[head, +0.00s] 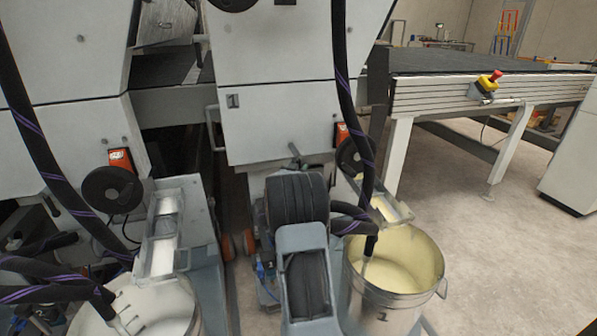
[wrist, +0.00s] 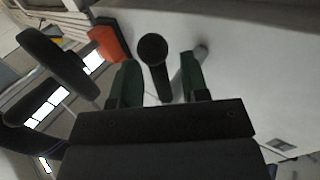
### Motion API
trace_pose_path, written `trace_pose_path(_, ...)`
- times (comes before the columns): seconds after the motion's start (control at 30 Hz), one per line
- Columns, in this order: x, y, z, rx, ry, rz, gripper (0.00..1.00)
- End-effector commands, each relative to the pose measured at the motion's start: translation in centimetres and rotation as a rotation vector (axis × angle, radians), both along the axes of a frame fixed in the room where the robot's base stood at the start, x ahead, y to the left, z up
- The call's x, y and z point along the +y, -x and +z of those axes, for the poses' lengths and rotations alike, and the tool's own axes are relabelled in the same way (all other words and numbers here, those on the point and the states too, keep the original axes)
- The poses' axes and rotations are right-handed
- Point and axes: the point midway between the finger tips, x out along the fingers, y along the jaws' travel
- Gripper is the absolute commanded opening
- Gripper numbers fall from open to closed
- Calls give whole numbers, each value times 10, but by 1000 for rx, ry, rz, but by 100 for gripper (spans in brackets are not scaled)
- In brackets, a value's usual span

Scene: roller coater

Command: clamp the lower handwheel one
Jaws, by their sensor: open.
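The lower handwheel of the unit labelled 1 is a black disc (head: 355,155) beside an orange indicator (head: 341,134) in the head view, partly behind a hose. In the wrist view a black handwheel (wrist: 57,62) and an orange indicator (wrist: 108,43) lie at the left. My gripper (wrist: 159,62) is open, with green fingers. A black round-ended handle (wrist: 153,52), apparently a clamp lever, shows between the fingers. I cannot tell whether they touch it. In the head view my arm hides most of the gripper; a small dark piece shows above it.
A bucket of cream liquid (head: 397,265) stands right of my arm, with a black hose (head: 345,90) hanging into it. Another handwheel (head: 113,190) and bucket (head: 150,310) are at the left. Grey machine panels (head: 275,125) stand close ahead. Open floor (head: 490,245) lies to the right.

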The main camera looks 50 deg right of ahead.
Motion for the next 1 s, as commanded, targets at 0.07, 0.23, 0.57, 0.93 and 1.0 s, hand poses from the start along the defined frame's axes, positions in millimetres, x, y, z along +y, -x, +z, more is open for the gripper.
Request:
trace_pose_path(0.07, -3, -2, -1, 0, 0, -1, 41)
trace_pose_path(0.23, -5, -3, 0, 1, 0, 0, 41)
trace_pose_path(0.57, -5, -3, 0, 1, 0, 0, 27)
trace_pose_path(0.93, -5, -3, 0, 1, 0, 0, 0)
trace_pose_path(1.0, -5, -3, 0, 1, 0, 0, 0)
